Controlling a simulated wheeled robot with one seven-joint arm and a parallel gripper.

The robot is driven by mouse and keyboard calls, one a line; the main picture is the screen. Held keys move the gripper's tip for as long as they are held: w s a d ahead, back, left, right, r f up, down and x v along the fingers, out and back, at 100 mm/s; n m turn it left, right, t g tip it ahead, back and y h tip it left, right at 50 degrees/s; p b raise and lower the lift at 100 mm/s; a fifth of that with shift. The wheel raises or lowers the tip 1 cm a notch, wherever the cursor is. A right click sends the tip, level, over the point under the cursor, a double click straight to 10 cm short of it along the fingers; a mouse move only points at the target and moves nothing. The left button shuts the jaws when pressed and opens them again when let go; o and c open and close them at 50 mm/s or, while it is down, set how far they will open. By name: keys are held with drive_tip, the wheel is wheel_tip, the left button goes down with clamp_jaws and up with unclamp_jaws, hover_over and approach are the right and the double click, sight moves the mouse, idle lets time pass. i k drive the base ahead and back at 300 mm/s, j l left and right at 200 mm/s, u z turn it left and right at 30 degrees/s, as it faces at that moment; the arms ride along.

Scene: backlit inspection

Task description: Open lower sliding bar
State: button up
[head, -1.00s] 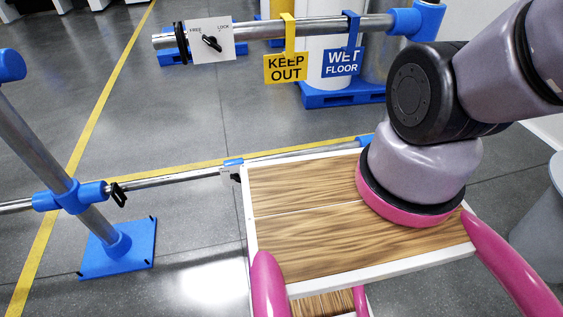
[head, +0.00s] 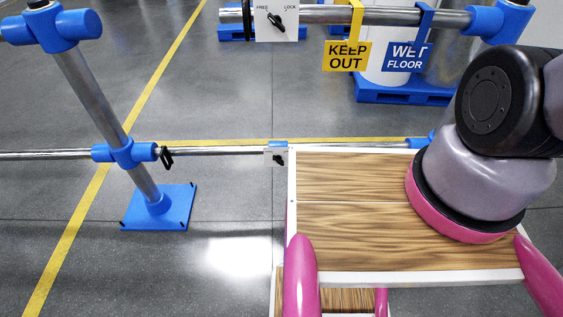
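The lower sliding bar (head: 215,150) is a thin metal bar running level across the picture, low above the floor. It passes through a blue fitting (head: 125,153) on the left post. A black hook-like piece (head: 166,157) sits just right of that fitting. My gripper is not in view; only my arm's base links show at the right.
The left post (head: 92,90) stands tilted in view on a blue base plate (head: 158,208). Yellow KEEP OUT (head: 347,55) and blue WET FLOOR (head: 407,56) signs hang from the upper bar. White drums on a blue pallet (head: 400,90) stand behind.

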sight(162, 151)
drive_tip(key=j+u, duration=0.3)
drive_tip(key=u, duration=0.15)
drive_tip(key=i+j+u, duration=0.15)
drive_tip(key=j+u, duration=0.25)
drive_tip(key=i+j+u, duration=0.15)
drive_tip(key=u, duration=0.3)
